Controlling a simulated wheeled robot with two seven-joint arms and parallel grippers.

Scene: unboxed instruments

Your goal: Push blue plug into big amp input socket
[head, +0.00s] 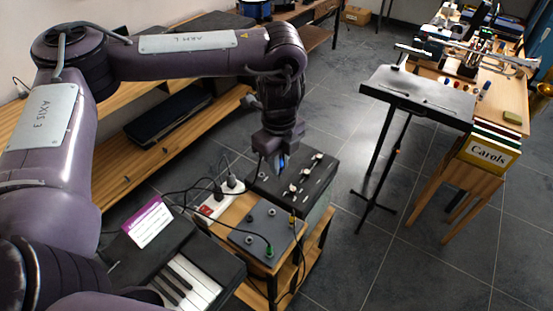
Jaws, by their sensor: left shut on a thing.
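My left gripper (279,151) points down and is shut on the blue plug (281,163), of which only a small blue part shows. The plug is just over the left part of the top of a black box with several light knobs, which looks like the big amp (318,186). The gripper hides the spot below the plug, so I cannot tell whether the plug touches the socket. My right gripper is out of view.
A grey panel box (256,247) with a green plug (269,251) and a yellow plug (292,220) sits on a small wooden table. Cables and a white power strip (232,186) lie beside it. A keyboard (185,280) is at front left. A black music stand (418,95) stands right.

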